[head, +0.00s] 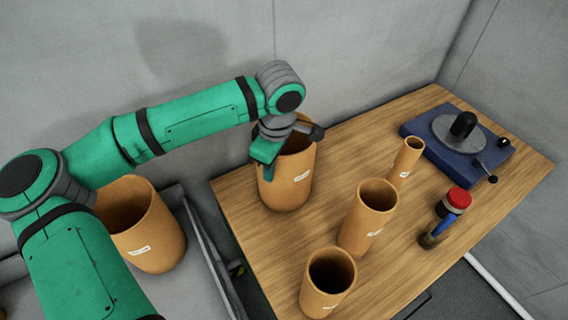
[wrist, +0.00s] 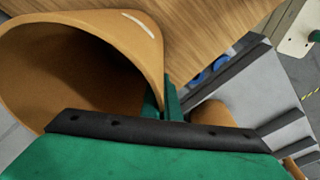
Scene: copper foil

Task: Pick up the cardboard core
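Several tan cardboard cores with white labels are in the head view. The largest on the table, a wide upright cardboard core (head: 287,186), stands at the table's left side and fills the upper left of the wrist view (wrist: 140,38). My gripper (head: 268,172) is at this core's left rim, pointing down. In the wrist view, green fingers (wrist: 168,100) show beside the rim, close together. Whether they grip the wall is hidden by the gripper body. Other cores are a medium one (head: 367,222), a short one (head: 328,283) and a slim one (head: 404,165).
Another wide core (head: 150,232) stands left of the wooden table (head: 440,120), beyond a grey rail. A blue-based device (head: 455,145) sits at the back right. A red-topped item (head: 455,202) stands near the right edge. The grey wall is close behind.

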